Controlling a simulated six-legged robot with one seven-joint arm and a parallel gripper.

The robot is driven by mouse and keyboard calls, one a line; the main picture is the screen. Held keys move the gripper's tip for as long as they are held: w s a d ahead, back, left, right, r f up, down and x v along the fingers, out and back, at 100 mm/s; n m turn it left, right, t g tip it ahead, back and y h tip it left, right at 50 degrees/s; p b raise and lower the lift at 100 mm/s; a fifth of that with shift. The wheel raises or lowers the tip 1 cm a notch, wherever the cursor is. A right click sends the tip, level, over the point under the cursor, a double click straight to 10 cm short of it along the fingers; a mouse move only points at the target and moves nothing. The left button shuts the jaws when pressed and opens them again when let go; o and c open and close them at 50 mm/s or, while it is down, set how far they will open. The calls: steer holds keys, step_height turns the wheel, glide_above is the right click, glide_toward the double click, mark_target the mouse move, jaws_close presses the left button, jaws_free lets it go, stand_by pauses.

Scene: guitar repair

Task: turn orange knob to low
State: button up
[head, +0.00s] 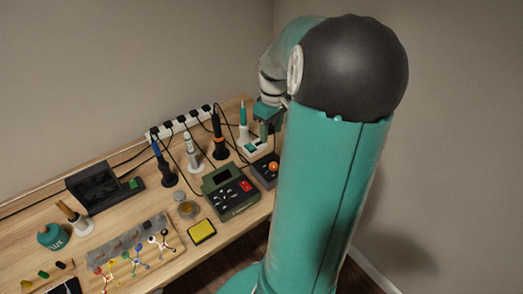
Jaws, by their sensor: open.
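A small orange knob (273,167) sits on a dark control box (262,172) at the back right of the wooden bench, beside my arm. The knob's setting marks are too small to read. My gripper (266,134) points down just behind and above the dark box, near a white-based stand with a teal-handled iron. It is open and apart from the knob. My teal arm hides part of the gripper and what lies to the right of the box.
A green device (230,190) with a screen and red button stands left of the box. An orange-and-black soldering iron (219,140), a power strip (180,124) and cables are behind. A yellow sponge (201,231) lies at the front edge.

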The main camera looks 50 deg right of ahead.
mark_target(274, 165)
steer(key=f, duration=0.9)
steer(key=s+d+f, duration=0.1)
steer(key=f, duration=0.4)
steer(key=shift+f, duration=0.35)
steer(key=c, duration=1)
